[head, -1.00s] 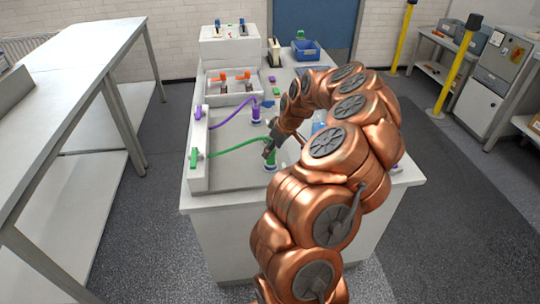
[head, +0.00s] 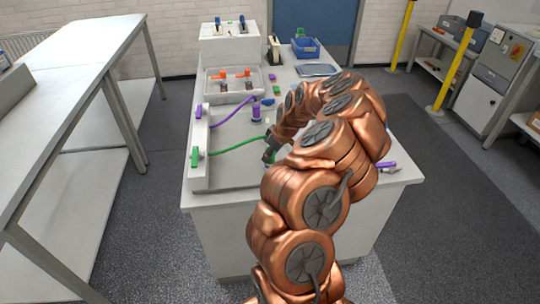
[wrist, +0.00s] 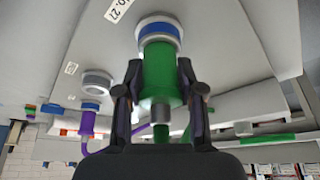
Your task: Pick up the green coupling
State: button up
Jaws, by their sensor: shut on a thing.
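The green coupling (wrist: 160,75) is a thick green cylinder with a blue ring at its far end, in the middle of the wrist view. My gripper (wrist: 160,90) is shut on it, one dark finger on each side. The blue end meets a pale round port (wrist: 158,20) on the bench surface; I cannot tell whether it is seated or just clear. In the head view my gripper (head: 270,150) is low over the bench front, and my arm hides the coupling. A green hose (head: 235,145) runs from there to a green block (head: 195,157) on the left rail.
A purple coupling (head: 256,112) with a purple hose (head: 230,115) stands just behind. A tray with orange-topped parts (head: 258,86), a blue bin (head: 305,47) and a flat blue-grey tray (head: 318,70) lie farther back. A purple piece (head: 386,165) lies at the right edge.

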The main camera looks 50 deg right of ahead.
grip_shut()
jog(key=shift+r, duration=0.1)
jog(key=shift+r+b, duration=0.55)
jog(key=shift+r, duration=0.35)
jog(key=shift+b+v, duration=0.4)
jog(key=shift+v, duration=0.4)
jog(key=s+d+r+b, duration=0.1)
jog(key=s+b, duration=0.3)
jog(key=s, duration=1.1)
jog(key=shift+s+d+r, duration=0.15)
jog(key=shift+d+r, duration=0.1)
jog(key=shift+d, duration=0.35)
